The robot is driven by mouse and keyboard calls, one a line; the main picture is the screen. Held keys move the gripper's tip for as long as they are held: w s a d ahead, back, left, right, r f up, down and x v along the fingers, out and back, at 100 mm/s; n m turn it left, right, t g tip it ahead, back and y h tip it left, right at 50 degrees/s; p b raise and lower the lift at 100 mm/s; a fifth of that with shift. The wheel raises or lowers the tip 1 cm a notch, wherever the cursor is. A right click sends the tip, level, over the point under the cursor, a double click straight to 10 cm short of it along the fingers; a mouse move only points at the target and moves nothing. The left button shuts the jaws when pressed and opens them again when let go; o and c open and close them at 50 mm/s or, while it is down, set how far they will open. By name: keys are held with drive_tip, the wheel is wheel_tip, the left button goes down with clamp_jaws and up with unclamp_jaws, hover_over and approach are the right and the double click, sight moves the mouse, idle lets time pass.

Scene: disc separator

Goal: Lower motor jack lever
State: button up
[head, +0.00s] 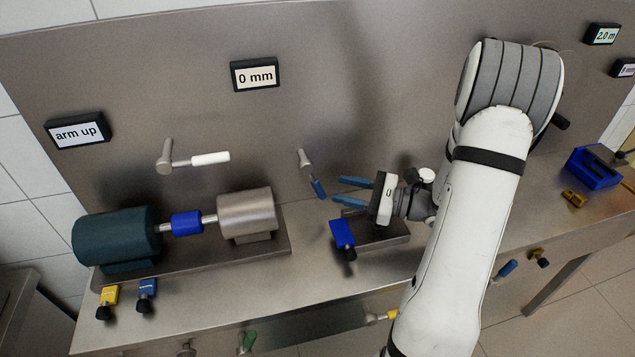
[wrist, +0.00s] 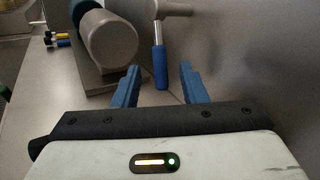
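Two levers stick out of the back panel. One has a white handle (head: 210,158) pointing right, above the motor. The other has a blue handle (head: 318,188) hanging down and slightly right from its grey pivot (head: 305,159). No label shows which is the motor jack lever. My gripper (head: 336,189) is open and empty just right of the blue handle, its two blue fingers pointing left toward it. In the wrist view the blue handle (wrist: 160,67) appears between and beyond the open fingers; contact is not visible.
A dark green motor (head: 115,238) joins a metal cylinder (head: 246,213) through a blue coupling (head: 187,223) on a raised base. A blue block with a black knob (head: 342,234) sits below my gripper. Panel displays read "arm up" (head: 77,132) and "0 mm" (head: 255,76).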

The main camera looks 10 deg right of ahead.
sight(320, 185)
drive_tip(key=p+x, duration=0.1)
drive_tip(key=x, duration=0.6)
drive_tip(key=shift+w+a, duration=0.1)
drive_tip(key=shift+a, duration=0.15)
drive_tip(key=shift+c, duration=0.6)
clamp_jaws()
drive_tip(key=shift+d, duration=0.1)
